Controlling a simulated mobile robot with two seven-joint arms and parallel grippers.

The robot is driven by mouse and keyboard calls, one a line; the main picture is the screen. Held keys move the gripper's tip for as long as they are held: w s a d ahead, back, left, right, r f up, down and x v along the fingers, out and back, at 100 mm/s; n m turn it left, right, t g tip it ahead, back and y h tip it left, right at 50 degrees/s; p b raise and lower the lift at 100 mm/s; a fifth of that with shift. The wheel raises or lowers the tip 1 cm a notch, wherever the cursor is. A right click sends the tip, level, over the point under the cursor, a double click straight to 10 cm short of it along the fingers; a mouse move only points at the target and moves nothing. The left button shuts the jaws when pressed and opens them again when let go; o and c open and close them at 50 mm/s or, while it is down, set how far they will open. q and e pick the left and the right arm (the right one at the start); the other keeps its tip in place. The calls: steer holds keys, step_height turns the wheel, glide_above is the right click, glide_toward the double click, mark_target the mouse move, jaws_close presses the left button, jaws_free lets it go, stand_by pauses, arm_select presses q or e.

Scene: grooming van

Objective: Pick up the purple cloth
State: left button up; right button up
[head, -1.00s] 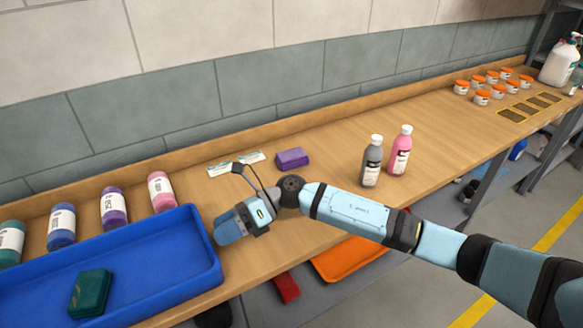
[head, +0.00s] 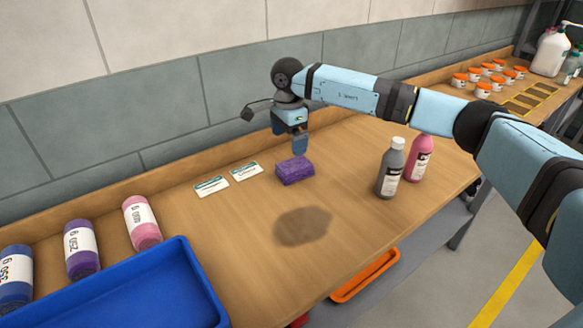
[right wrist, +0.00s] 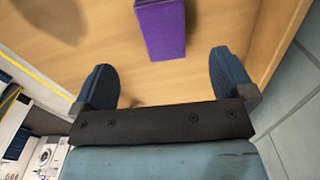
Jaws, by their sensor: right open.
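The purple cloth (head: 295,171) is a small folded block lying on the wooden counter, right of two white cards. My right gripper (head: 300,147) is just above and behind it in the head view, pointing down. In the right wrist view the cloth (right wrist: 161,27) shows ahead, between the lines of the two spread fingers (right wrist: 165,82). The gap between the fingers is empty and wider than the cloth. My left gripper is not in view.
Two white cards (head: 211,187) lie left of the cloth. A grey bottle (head: 390,172) and a pink bottle (head: 419,158) stand to the right. A blue tray (head: 150,290) and several labelled bottles (head: 81,248) are at lower left. The counter (head: 345,225) in front is clear.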

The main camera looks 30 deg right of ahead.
mark_target(290, 166)
step_height(290, 166, down, 6)
steer(key=shift+r, duration=0.25)
steer(key=shift+w+d+f, duration=0.1)
steer(key=shift+d+f, duration=0.05)
steer(key=shift+f, duration=1.25)
steer(key=shift+d+f, duration=0.1)
steer(key=shift+f, duration=1.25)
steer(key=shift+c, duration=0.5)
steer(key=c, duration=0.9)
